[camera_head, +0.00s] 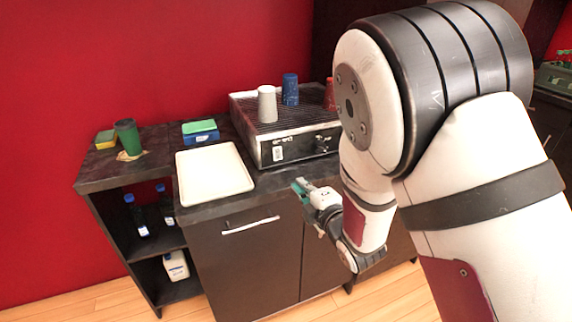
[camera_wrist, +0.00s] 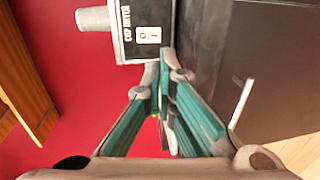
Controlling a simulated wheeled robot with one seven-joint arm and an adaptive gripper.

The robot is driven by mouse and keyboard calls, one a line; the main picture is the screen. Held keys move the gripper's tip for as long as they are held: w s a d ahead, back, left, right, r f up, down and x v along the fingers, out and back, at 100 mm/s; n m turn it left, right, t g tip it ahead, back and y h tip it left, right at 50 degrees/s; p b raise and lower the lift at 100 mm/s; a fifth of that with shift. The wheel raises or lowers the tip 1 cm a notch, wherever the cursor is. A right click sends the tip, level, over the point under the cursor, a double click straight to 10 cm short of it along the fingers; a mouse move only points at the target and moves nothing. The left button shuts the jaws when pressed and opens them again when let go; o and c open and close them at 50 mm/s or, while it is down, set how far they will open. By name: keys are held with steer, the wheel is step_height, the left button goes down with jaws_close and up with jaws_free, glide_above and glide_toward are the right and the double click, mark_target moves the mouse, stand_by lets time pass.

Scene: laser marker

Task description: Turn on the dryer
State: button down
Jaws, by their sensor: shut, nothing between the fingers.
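The cup dryer (camera_head: 293,150) is a dark box with a ribbed top, standing on the counter. Its white power switch (camera_head: 278,154) is low on the left of its front, with a dark knob (camera_head: 321,142) farther right. In the wrist view the picture is turned sideways, and the "CUP DRYER" label and the switch (camera_wrist: 148,35) show at the top. My gripper (camera_head: 299,186) is in front of the counter, below the dryer front and apart from it. In the wrist view its teal fingers (camera_wrist: 165,60) come together, empty, just below the switch in the picture.
A white cup (camera_head: 267,104), a blue cup (camera_head: 290,90) and a partly hidden red cup (camera_head: 329,96) stand on the dryer. A white tray (camera_head: 213,175) lies to its left. A green cup (camera_head: 127,137) and sponges are farther left. A cabinet handle (camera_head: 250,226) is below.

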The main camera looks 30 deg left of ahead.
mark_target(278, 160)
steer(key=x, duration=1.4)
steer(key=shift+w, duration=0.1)
steer(key=shift+w+a+f+b, duration=0.2)
steer(key=shift+a+f+b, duration=0.1)
steer(key=shift+b, duration=0.25)
steer(key=shift+r, duration=0.15)
steer(key=shift+d, duration=0.15)
